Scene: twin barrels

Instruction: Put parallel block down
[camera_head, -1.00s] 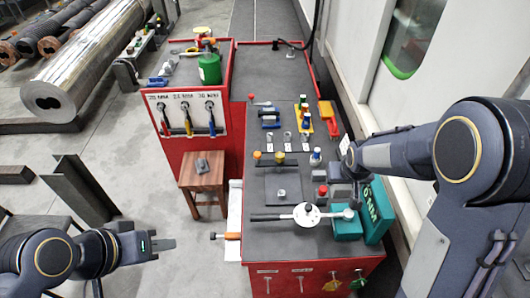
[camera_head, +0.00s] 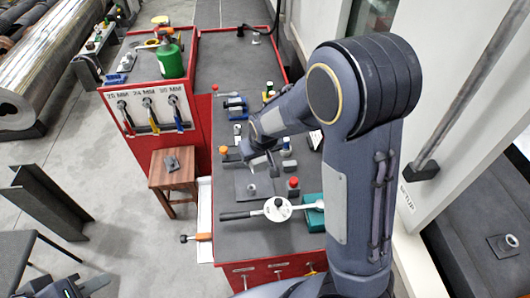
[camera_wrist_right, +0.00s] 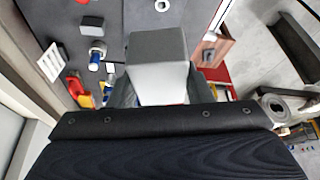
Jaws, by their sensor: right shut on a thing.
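A grey rectangular parallel block (camera_wrist_right: 157,65) fills the middle of the right wrist view. My right gripper (camera_wrist_right: 157,95) is shut on it, and the block points out over the dark bench top. In the head view my right arm reaches over the red-sided workbench (camera_head: 240,245), and its gripper (camera_head: 262,162) is small and partly hidden by the arm. Another small grey block (camera_head: 288,165) lies just right of it. My left gripper (camera_head: 78,287) shows only in part at the bottom left edge, away from the bench, and its finger opening is unclear.
A white dial gauge with a long handle (camera_head: 277,209) lies on the bench in front. A red-capped item (camera_head: 293,187) and a teal box (camera_head: 313,213) stand beside it. A wooden stool (camera_head: 172,175) is left of the bench. The far bench top is mostly bare.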

